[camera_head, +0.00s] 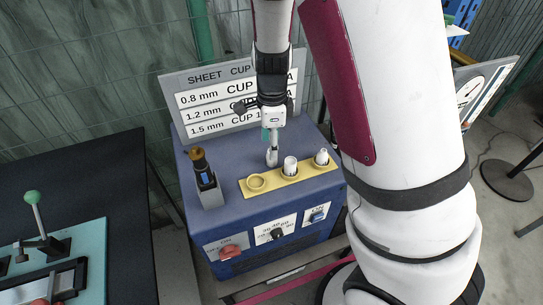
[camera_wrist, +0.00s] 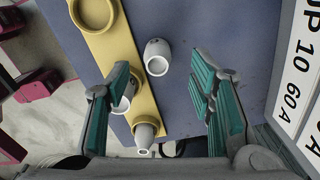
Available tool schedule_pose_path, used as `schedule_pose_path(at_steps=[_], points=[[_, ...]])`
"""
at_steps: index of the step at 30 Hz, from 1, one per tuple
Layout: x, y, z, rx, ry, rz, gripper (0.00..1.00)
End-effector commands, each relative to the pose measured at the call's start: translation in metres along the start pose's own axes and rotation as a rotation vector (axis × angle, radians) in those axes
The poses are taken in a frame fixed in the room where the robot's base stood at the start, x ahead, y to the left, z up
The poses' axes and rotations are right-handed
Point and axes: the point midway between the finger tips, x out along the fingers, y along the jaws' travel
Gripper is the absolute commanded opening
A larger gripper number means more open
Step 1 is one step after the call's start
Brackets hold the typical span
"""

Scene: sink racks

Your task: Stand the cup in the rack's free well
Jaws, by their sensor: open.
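The loose white cup (camera_wrist: 157,57) is on the blue top just behind the yellow rack, apart from it. It appears upright, with its round mouth facing the wrist camera. In the head view it is the pale shape (camera_head: 272,158) below my gripper (camera_head: 271,143). My gripper (camera_wrist: 160,72) is open, with its teal-lined fingers spread to either side of the cup. The yellow rack (camera_head: 283,188) also shows in the wrist view (camera_wrist: 112,52). Its left well (camera_head: 257,182) is empty. The middle and right wells hold white cups (camera_head: 290,166) (camera_head: 322,157). My finger partly hides the middle one in the wrist view.
A grey holder (camera_head: 210,195) with a black, brass-topped piece stands left of the rack. A sheet-cup sign (camera_head: 215,100) rises behind. Knobs and switches (camera_head: 276,234) are on the blue cabinet's front. Blue top (camera_wrist: 225,25) is bare around the loose cup.

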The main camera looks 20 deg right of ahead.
Motion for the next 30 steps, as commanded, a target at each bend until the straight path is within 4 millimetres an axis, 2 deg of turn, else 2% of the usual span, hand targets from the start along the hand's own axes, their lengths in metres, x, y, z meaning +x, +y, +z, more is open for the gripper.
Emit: schedule_pose_path(at_steps=[3, 7, 16, 17, 22, 26, 27, 30], points=[[0.019, 0.004, -0.001, 0.002, 0.002, 0.004, 0.49], [0.035, 0.003, -0.001, 0.001, 0.001, 0.003, 0.49], [0.040, 0.003, 0.000, 0.000, 0.000, 0.000, 0.49], [0.040, 0.003, 0.000, 0.000, 0.000, 0.000, 0.47], [0.040, 0.003, 0.000, 0.000, 0.000, 0.000, 0.08], [0.040, 0.003, 0.000, -0.001, 0.000, 0.000, 0.06], [0.040, 0.003, 0.000, 0.000, 0.000, 0.000, 0.03], [0.040, 0.003, 0.000, -0.001, 0.000, 0.000, 0.03]])
